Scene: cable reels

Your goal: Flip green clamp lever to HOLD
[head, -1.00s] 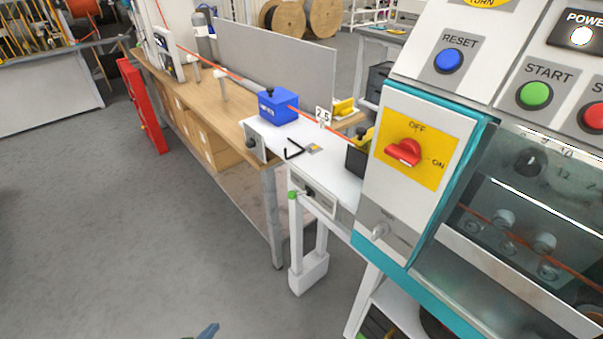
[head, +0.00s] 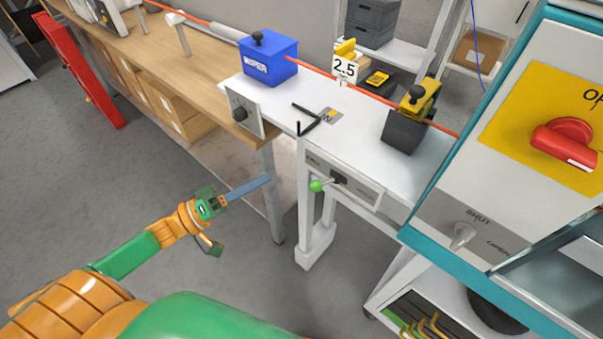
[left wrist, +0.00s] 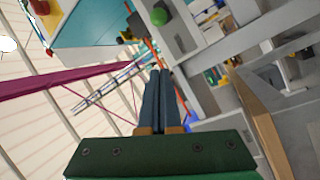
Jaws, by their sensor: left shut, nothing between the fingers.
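The green clamp lever (head: 317,185) has a round green knob on a short metal stem. It sticks out to the left and slightly down from a dark slot in a grey plate (head: 355,184) on the front of the white bench. The plate's words are too small to read surely. My left gripper (head: 268,179) is shut and empty, left of the knob and apart from it, with its fingers pointing toward it. In the left wrist view the shut fingers (left wrist: 159,74) point up toward the green knob (left wrist: 159,17). My right gripper is not in view.
A blue box (head: 268,60) and a black hex key (head: 312,118) sit on the bench above the lever. An orange cable (head: 320,72) runs across. A teal-edged control cabinet (head: 540,120) stands at right. A white bench leg (head: 305,200) is just below the lever.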

